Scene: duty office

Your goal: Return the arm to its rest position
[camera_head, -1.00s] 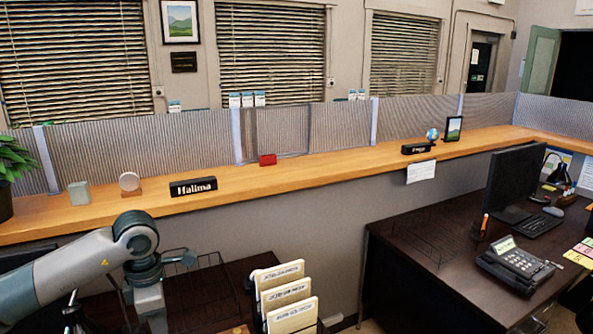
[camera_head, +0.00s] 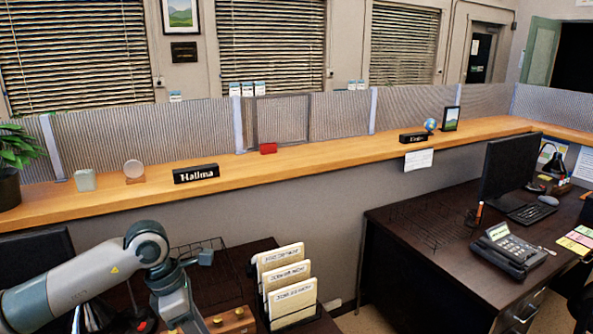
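My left arm (camera_head: 100,282) comes in from the lower left and bends downward at its wrist (camera_head: 175,290), above the dark desk on the left. The fingers of my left gripper are cut off at the bottom edge, so its state is hidden. My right arm and gripper do not show.
A file holder (camera_head: 287,285) with several folders stands right of my arm, beside a wire tray (camera_head: 200,247). The wooden counter (camera_head: 330,167) runs behind, with a Halima nameplate (camera_head: 196,173) and a red object (camera_head: 268,148). The right desk (camera_head: 420,240) holds a phone (camera_head: 508,249) and monitor (camera_head: 508,171).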

